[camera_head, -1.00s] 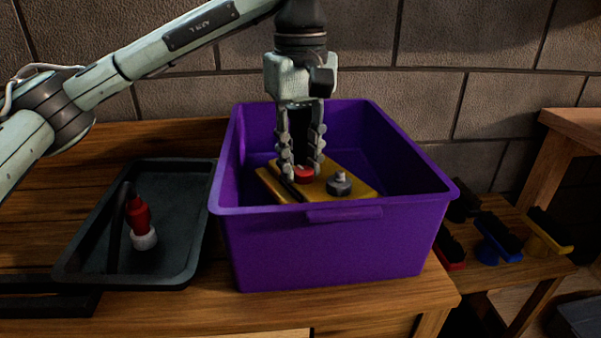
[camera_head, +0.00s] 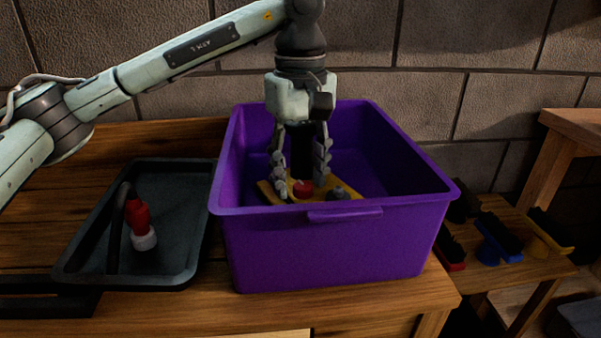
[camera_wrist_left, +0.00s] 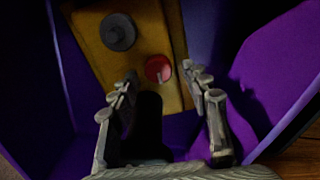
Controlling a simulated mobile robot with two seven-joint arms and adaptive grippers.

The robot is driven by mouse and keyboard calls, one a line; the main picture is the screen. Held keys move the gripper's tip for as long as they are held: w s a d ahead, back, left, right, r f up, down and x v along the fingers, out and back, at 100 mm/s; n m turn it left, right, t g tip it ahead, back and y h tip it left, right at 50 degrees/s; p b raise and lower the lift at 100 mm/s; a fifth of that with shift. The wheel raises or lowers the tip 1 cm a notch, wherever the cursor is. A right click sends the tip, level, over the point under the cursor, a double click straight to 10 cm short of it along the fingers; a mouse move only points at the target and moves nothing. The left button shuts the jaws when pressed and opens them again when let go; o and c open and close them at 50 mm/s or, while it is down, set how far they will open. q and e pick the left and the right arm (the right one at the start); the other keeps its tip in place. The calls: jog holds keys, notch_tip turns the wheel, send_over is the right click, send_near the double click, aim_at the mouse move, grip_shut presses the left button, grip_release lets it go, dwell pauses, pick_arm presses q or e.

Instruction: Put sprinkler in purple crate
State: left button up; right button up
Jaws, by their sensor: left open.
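The purple crate (camera_head: 335,248) stands on the wooden bench. A flat yellow piece with a red knob and a dark grey knob, which I take for the sprinkler (camera_head: 318,196), lies low inside the crate. It also shows in the left wrist view (camera_wrist_left: 138,48), with purple around it. My left gripper (camera_head: 300,186) points down into the crate with its fingers spread over the piece near the red knob. In the left wrist view the open fingers (camera_wrist_left: 158,72) have a gap between them and grip nothing. The crate's front wall hides the piece's lower edge. My right gripper is not in view.
A dark tray (camera_head: 185,262) left of the crate holds a red and white fitting (camera_head: 140,222) and a dark bar. Several coloured brushes (camera_head: 497,240) lie on a lower wooden shelf at the right. A block wall stands behind the bench.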

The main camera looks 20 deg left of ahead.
aim_at(301, 183)
pick_arm(q)
jog(key=shift+r, duration=0.3)
notch_tip(301, 183, up, 7)
jog(key=shift+f, duration=0.1)
notch_tip(301, 183, up, 5)
jog(key=shift+f+p, duration=0.1)
jog(key=shift+p, duration=0.5)
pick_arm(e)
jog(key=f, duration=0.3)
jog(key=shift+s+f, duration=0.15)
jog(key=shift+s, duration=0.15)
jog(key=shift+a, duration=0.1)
